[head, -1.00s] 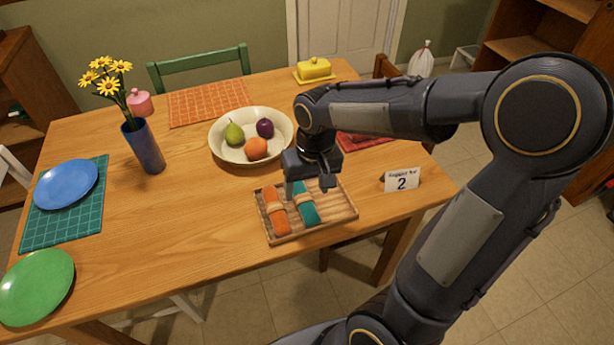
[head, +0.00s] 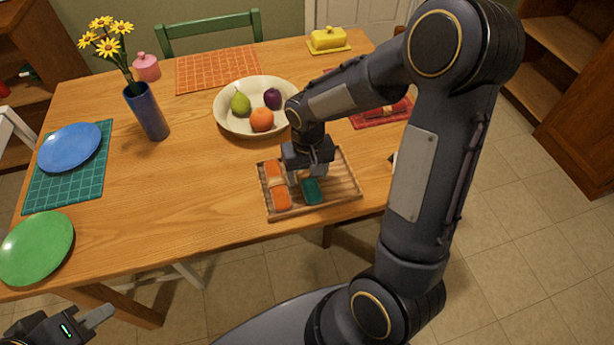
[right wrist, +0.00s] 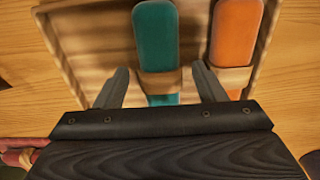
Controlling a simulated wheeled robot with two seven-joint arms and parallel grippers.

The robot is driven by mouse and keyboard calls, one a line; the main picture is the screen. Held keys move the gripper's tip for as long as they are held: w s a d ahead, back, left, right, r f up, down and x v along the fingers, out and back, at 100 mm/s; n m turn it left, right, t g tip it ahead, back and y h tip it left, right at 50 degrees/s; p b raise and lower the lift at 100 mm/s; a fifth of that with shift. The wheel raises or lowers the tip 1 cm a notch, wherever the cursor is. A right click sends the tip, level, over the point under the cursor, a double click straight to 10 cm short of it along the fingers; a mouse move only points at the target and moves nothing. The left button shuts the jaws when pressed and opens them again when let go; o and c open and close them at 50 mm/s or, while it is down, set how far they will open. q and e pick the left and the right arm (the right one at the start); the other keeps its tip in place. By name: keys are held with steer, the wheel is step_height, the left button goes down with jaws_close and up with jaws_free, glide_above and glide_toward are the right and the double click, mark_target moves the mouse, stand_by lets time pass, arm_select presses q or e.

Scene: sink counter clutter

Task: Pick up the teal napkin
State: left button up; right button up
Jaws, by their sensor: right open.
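The teal napkin (head: 312,191) lies rolled in a slatted wooden tray (head: 346,181), beside a rolled orange napkin (head: 281,198). The right wrist view shows the teal napkin (right wrist: 156,35) with a tan band around its middle and the orange napkin (right wrist: 235,35) to its right. My right gripper (head: 306,175) is low over the tray and hides part of the teal napkin. Its open fingers (right wrist: 160,75) are on either side of the teal napkin, with gaps visible. My left gripper (head: 85,325) is at the bottom left, partly cut off and away from the tray.
A bowl (head: 226,119) of fruit stands behind the tray. A blue vase (head: 147,112) of yellow flowers, a blue plate (head: 70,147) and a green plate (head: 37,248) are to the left. A red placemat (head: 366,120) lies back right. Bare tabletop is left of the tray.

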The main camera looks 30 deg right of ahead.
steer(key=shift+c, duration=0.3)
steer(key=c, duration=1)
